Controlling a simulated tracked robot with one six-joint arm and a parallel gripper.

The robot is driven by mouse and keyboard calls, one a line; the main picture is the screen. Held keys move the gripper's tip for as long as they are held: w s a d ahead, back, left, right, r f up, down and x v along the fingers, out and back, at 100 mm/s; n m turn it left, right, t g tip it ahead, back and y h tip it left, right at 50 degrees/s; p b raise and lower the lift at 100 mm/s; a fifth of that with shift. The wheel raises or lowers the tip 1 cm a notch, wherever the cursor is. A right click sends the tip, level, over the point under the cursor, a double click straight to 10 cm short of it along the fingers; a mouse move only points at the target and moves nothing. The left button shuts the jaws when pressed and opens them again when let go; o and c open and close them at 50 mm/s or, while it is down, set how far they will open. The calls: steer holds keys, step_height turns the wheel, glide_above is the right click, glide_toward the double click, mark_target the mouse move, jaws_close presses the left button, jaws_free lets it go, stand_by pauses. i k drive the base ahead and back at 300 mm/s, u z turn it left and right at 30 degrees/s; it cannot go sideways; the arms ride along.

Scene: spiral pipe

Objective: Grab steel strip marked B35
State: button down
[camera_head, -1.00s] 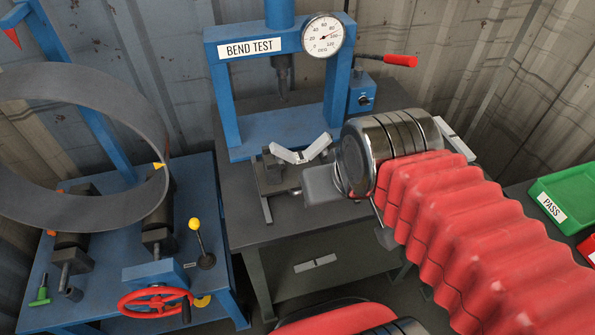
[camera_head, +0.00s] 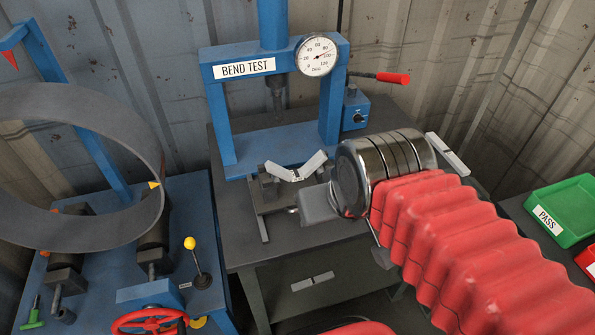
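Three pale steel strips show, and no B35 marking is readable on any of them. One strip (camera_head: 281,172), bent into a V, lies on the dark support in front of the blue bend-test press. A straight strip (camera_head: 447,154) with a dark band lies on the bench right of my wrist. Another straight strip (camera_head: 313,281) with a dark band lies on the lower shelf. My gripper (camera_head: 296,211) is at the left end of my arm, just below and in front of the bent strip. Its fingers are mostly hidden, so its opening is unclear.
The blue bend-test press (camera_head: 216,120) with a gauge (camera_head: 317,55) and red-tipped lever (camera_head: 393,78) stands behind. Left is a blue roller bench with a big steel ring (camera_head: 150,125) and red handwheel (camera_head: 150,322). A green PASS tray (camera_head: 565,211) is at right.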

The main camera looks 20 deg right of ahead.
mark_target(296, 174)
steer(key=u, duration=0.15)
steer(key=k, duration=0.85)
steer(key=u, duration=0.4)
steer(key=i, duration=0.5)
steer(key=z, duration=0.05)
